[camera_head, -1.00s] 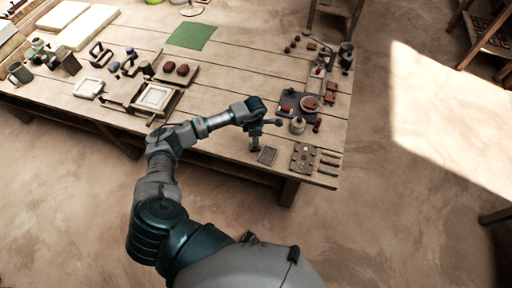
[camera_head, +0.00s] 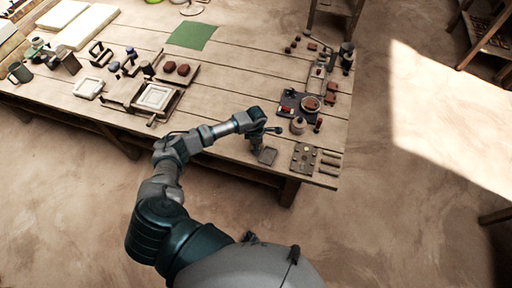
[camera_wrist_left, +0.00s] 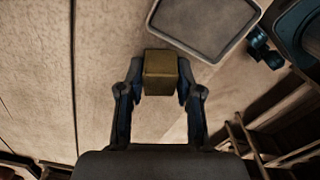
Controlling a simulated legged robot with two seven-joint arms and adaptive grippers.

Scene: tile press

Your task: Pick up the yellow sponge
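The yellow sponge (camera_wrist_left: 160,76) is a small dull-yellow block in the left wrist view. It sits between the two fingertips of my left gripper (camera_wrist_left: 161,82), which press against its left and right sides. The sponge cannot be made out there, hidden by the gripper. I cannot tell whether the sponge still touches the table. My right gripper is in neither view.
A plate with holes (camera_head: 303,157) and small tools (camera_head: 329,162) lie to the right. A dark tray (camera_head: 290,104) with pots is behind.

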